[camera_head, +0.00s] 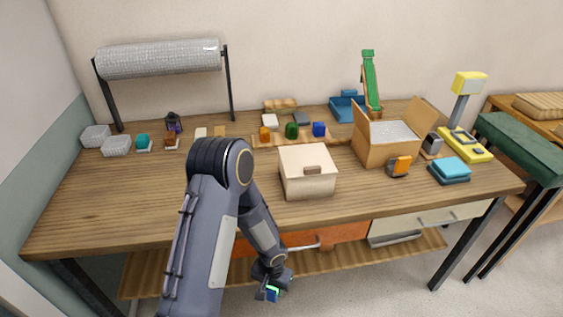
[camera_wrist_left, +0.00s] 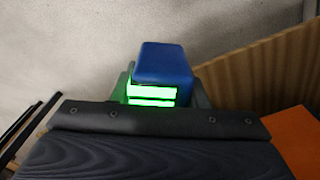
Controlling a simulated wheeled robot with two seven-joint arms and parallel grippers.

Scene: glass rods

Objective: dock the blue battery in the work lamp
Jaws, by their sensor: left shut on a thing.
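My left gripper (camera_head: 268,289) hangs low in front of the table, below the tabletop and near the lower shelf. It is shut on a blue block with bright green glowing bands, which looks like the blue battery (camera_wrist_left: 163,63). The jaws partly hide it. The yellow work lamp (camera_head: 479,155) stands at the right end of the table, with a yellow head (camera_head: 470,82) on a grey post. The lamp is far from my left gripper. Its dock cannot be made out clearly. My right gripper is not in view.
An orange drawer (camera_head: 343,232) juts from the table front beside my arm.

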